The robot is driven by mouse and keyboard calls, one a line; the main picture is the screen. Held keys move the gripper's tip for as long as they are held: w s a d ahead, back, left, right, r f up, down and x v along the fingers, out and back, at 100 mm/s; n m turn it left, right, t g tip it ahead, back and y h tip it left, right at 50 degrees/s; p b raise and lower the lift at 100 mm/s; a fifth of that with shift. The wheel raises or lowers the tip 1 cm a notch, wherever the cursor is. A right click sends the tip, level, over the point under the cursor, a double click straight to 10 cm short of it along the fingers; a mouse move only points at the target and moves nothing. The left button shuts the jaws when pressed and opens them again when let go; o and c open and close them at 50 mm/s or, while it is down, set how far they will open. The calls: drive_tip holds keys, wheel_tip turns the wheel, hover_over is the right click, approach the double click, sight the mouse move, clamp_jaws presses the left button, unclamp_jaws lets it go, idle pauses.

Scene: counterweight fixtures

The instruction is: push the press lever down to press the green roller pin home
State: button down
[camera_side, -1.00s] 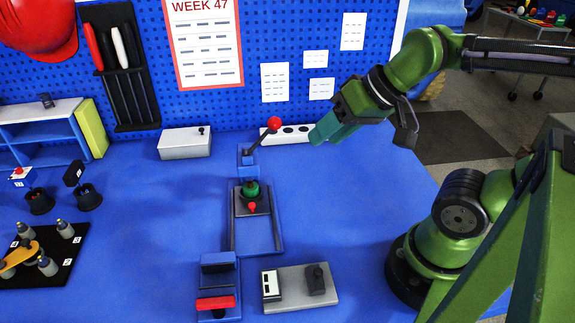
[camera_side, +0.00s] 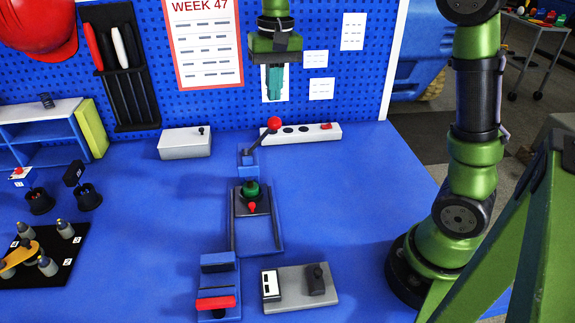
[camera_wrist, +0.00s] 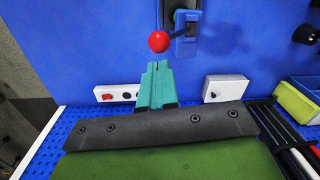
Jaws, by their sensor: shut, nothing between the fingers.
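The press lever (camera_side: 261,138) is a dark arm with a red ball knob (camera_side: 274,124), rising tilted up and right from a blue press stand (camera_side: 247,163). The green roller pin (camera_side: 251,190) sits upright on a dark carriage between grey rails, just in front of the stand. My gripper (camera_side: 273,95) points down with its teal fingers shut and empty, above the red knob and apart from it. In the wrist view the fingertips (camera_wrist: 158,65) are just below the red knob (camera_wrist: 158,42) in the picture, with a gap in depth I cannot judge.
A white power strip (camera_side: 303,133) lies behind the lever and a grey box (camera_side: 185,143) stands to its left. A blue block with a red bar (camera_side: 216,303) and a grey switch plate (camera_side: 301,288) are at the front. The table right of the rails is clear.

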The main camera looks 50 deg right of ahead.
sight(274, 124)
wheel_tip(274, 124, up, 3)
drive_tip(key=shift+w+a+f+m+g, duration=0.1)
drive_tip(key=shift+m+g, duration=0.4)
drive_tip(key=shift+m, duration=0.3)
drive_tip(key=shift+f, duration=0.15)
drive_tip(key=shift+s+a+f, duration=0.15)
drive_tip(key=shift+f, duration=1.55)
drive_tip(key=shift+s+a+f, duration=0.1)
drive_tip(key=shift+a+f, duration=0.05)
drive_tip(key=shift+f, duration=1.55)
drive_tip(key=shift+f, duration=2.2)
drive_tip(key=shift+d, duration=0.1)
